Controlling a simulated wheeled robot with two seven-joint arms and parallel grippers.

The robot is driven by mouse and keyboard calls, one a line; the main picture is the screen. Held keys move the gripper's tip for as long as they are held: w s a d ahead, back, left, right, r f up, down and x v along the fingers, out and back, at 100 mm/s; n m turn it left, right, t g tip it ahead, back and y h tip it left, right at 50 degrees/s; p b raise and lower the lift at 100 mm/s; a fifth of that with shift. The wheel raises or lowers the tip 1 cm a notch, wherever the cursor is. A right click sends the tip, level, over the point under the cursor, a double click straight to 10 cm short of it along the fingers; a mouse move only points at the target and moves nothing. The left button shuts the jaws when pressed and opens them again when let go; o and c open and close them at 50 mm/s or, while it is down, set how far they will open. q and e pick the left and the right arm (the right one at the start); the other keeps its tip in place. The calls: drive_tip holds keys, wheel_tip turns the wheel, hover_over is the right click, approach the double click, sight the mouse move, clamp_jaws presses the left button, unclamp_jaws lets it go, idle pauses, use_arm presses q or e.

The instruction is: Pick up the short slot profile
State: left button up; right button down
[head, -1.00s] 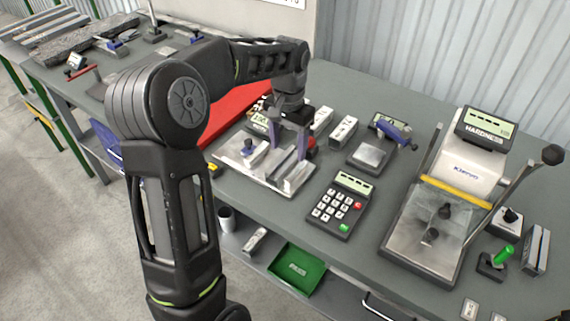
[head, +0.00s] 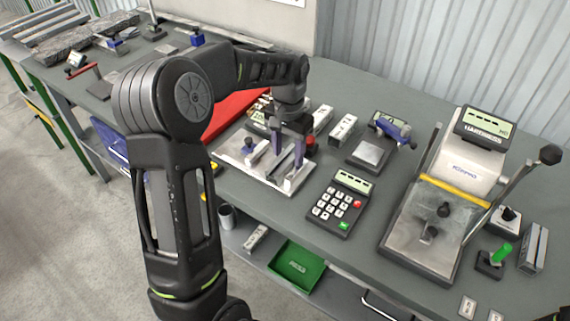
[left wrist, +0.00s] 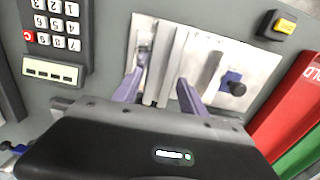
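A metal fixture plate (head: 228,158) lies on the table with upright bars and a blue-based knob (head: 249,145) on it. A grey slotted bar (left wrist: 171,62), which looks like the short slot profile, stands on this plate in the left wrist view. My left gripper (head: 289,145) is over the plate, pointing down. In the left wrist view its two purple fingers (left wrist: 160,78) are apart, one on each side of the grey bar, with gaps visible. The bar's lower end is partly hidden by the gripper body. My right gripper is not in view.
A metal block with gauge (head: 369,153) and a hardness tester (head: 450,190) stand farther right.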

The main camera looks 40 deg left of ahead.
use_arm(q)
clamp_jaws()
idle(0.3)
drive_tip(key=shift+r, duration=0.1)
wheel_tip(320, 180, up, 10)
drive_tip(key=b, duration=0.1)
idle(0.6)
idle(0.4)
